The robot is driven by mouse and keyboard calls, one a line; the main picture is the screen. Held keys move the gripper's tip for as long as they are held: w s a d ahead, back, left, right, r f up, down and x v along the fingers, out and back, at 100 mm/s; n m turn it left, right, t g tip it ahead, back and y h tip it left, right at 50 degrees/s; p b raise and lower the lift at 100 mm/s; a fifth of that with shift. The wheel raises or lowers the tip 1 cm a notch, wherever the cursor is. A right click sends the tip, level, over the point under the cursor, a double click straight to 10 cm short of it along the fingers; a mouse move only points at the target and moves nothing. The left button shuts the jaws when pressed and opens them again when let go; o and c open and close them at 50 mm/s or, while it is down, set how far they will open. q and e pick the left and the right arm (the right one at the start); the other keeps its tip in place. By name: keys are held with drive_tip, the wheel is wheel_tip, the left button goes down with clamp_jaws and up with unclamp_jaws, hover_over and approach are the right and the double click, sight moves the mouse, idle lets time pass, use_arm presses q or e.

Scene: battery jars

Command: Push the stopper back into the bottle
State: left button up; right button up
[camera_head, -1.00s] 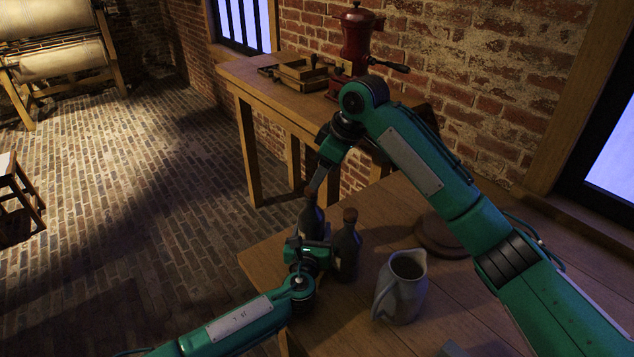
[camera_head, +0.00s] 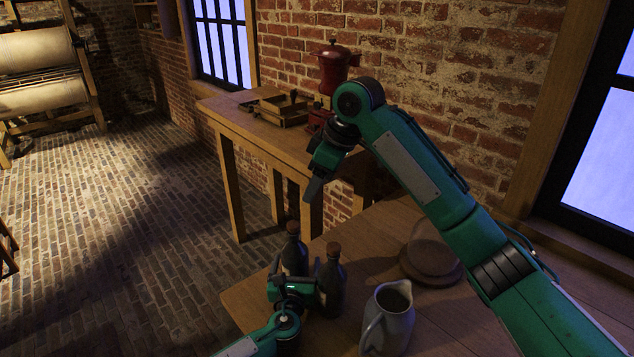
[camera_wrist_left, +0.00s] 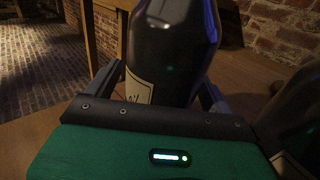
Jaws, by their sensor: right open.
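Two dark bottles stand side by side near the table's front-left corner. The left bottle (camera_head: 294,255) has a stopper (camera_head: 293,227) sitting in its mouth; how deep it sits is too small to tell. My left gripper (camera_head: 291,283) is shut around this bottle's body; in the left wrist view the bottle (camera_wrist_left: 170,50) stands between the two fingers, with a pale label low on it. My right gripper (camera_head: 314,190) is open and empty, pointing down, above and slightly right of the stopper, apart from it. The right bottle (camera_head: 332,283) has a brownish stopper (camera_head: 333,249).
A grey jug (camera_head: 388,320) stands right of the bottles, and a round wooden piece (camera_head: 431,262) lies behind it. A side table (camera_head: 215,105) with a red grinder (camera_head: 335,68) and wooden trays (camera_head: 280,108) stands at the brick wall.

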use_arm(q)
drive_tip(key=shift+s, duration=0.15)
drive_tip(key=s, duration=0.4)
drive_tip(key=s+a, duration=0.1)
drive_tip(key=s, duration=0.4)
drive_tip(key=s+a, duration=0.1)
drive_tip(key=s, duration=0.3)
drive_tip(key=shift+s, duration=0.2)
